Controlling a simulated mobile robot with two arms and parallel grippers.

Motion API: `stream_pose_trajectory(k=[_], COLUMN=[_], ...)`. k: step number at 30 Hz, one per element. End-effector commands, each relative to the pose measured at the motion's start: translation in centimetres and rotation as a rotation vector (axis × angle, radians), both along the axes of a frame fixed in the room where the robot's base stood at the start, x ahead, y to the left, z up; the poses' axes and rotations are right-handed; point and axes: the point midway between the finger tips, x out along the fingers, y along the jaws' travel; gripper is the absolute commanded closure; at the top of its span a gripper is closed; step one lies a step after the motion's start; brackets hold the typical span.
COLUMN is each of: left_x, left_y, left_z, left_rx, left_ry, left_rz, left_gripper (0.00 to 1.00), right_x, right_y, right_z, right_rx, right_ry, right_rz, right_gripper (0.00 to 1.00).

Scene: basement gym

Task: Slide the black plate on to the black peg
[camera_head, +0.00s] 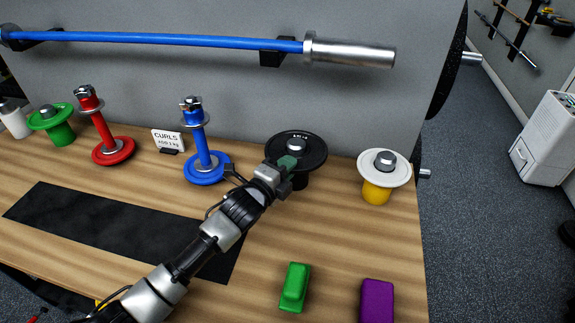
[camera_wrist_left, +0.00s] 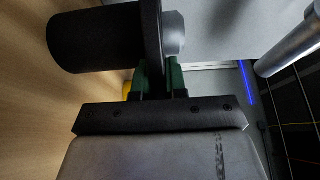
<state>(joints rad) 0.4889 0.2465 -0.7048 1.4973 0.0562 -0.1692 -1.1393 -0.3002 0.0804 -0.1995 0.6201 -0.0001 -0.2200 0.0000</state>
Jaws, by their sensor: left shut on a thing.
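The black plate (camera_head: 312,147) lies roughly flat around the silver tip (camera_head: 296,144) of the black peg, which pokes up through its middle. The peg's black body (camera_head: 300,181) shows below the plate. In the left wrist view the plate (camera_wrist_left: 152,42) is seen edge-on, between the wide black peg body (camera_wrist_left: 95,40) and the silver tip (camera_wrist_left: 174,35); I see no clear gap between plate and body. My left gripper (camera_head: 287,164) is shut on the plate's near rim, with its green fingers (camera_wrist_left: 158,80) on either side. My right gripper is not in view.
A yellow peg with a white plate (camera_head: 398,172) stands to the right, near the table's edge. Blue (camera_head: 207,168) and red (camera_head: 113,151) stands and a sign (camera_head: 168,140) are to the left. Green (camera_head: 294,287) and purple (camera_head: 377,300) blocks lie in front. A blue bar (camera_head: 180,39) hangs above.

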Motion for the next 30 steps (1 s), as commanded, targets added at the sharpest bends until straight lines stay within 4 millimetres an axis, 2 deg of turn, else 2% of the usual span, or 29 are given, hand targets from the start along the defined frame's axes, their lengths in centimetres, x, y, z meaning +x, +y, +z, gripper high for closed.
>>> stream_pose_trajectory(k=[15, 16, 21, 30], left_x=[0.1, 0.1, 0.0, -0.2], left_y=[-0.1, -0.1, -0.1, 0.2], left_z=[0.2, 0.2, 0.0, -0.8], left_rx=[-0.006, -0.006, -0.005, 0.004], left_ry=[-0.013, -0.013, -0.009, 0.007], left_rz=[-0.003, -0.003, -0.002, 0.001], left_gripper=[1.00, 0.83, 0.58, 0.58], right_x=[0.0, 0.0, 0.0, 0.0], right_y=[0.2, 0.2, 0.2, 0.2], right_z=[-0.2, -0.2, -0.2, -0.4], right_rx=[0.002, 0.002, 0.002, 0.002], right_ry=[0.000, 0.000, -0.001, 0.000], right_rz=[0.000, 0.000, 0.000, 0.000], right_gripper=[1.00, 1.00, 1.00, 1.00])
